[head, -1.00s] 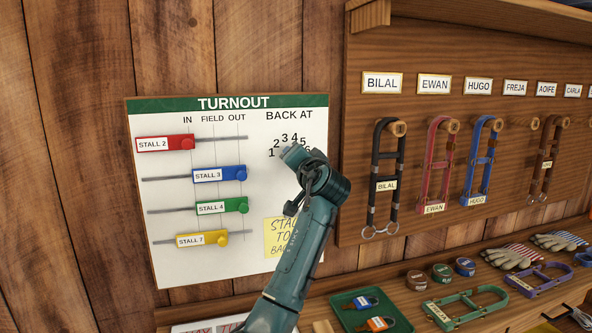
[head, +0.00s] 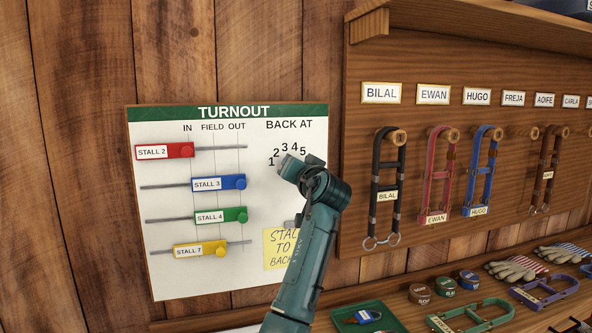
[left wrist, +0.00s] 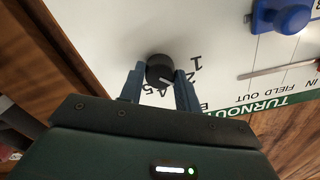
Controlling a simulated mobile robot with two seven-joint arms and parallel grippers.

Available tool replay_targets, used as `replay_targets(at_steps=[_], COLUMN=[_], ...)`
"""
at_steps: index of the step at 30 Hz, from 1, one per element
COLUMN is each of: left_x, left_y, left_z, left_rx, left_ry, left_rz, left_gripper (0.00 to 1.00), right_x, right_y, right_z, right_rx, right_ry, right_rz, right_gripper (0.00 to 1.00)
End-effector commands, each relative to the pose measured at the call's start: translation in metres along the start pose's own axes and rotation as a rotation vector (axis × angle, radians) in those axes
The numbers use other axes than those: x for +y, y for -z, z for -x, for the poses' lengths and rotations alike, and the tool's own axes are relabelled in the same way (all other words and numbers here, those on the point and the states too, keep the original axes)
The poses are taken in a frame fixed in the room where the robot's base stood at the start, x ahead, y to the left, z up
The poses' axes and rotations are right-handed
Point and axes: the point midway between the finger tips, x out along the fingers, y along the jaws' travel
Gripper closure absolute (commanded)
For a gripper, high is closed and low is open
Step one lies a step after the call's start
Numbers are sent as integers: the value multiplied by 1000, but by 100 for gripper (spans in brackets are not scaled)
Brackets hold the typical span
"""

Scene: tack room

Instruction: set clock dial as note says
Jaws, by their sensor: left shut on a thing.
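The turnout board (head: 165,270) hangs on the plank wall. Its dial has numerals under BACK AT, with 1 to 5 showing in the head view. My left gripper (head: 290,168) is at the dial and hides the knob there. In the left wrist view, the gripper (left wrist: 159,73) is shut on the black dial knob (left wrist: 159,66), one finger on each side. The knob's white mark points down and right in that view; the numeral it meets is hard to tell. The yellow note (head: 280,248) reads "STAL", "TO", "BACK"; my arm covers its right part. My right gripper is out of view.
Sliders for stall 2 (head: 165,151), stall 3 (head: 218,184), stall 4 (head: 220,216) and stall 7 (head: 200,250) sit on rods left of the dial. Halters hang on a rack (head: 365,100) at right. A shelf below holds a green tray (head: 385,327), tins and gloves.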

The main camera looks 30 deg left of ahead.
Motion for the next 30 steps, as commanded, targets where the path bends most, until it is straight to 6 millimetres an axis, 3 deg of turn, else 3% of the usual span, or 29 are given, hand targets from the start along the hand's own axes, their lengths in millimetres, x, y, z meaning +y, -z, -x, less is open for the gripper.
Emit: replay_targets(at_steps=[2, 3, 10, 20, 23, 30], left_x=[1, 1, 0, 1, 1, 2], left_y=[0, 0, 0, 0, 0, -1], left_z=[0, 0, 0, 4, 16, 68], left_rx=[-1, -1, 0, 1, 4, 3], left_ry=[-2, -2, -1, -1, -2, -4], left_rz=[0, -1, -1, 0, 1, 2], left_gripper=[90, 65, 47, 45, 45, 45], right_x=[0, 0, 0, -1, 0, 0], right_y=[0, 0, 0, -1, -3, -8], right_z=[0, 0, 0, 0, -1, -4], right_rx=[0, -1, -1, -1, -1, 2], right_ry=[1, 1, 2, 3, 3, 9], right_rz=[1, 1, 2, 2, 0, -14], right_gripper=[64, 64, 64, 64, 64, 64])
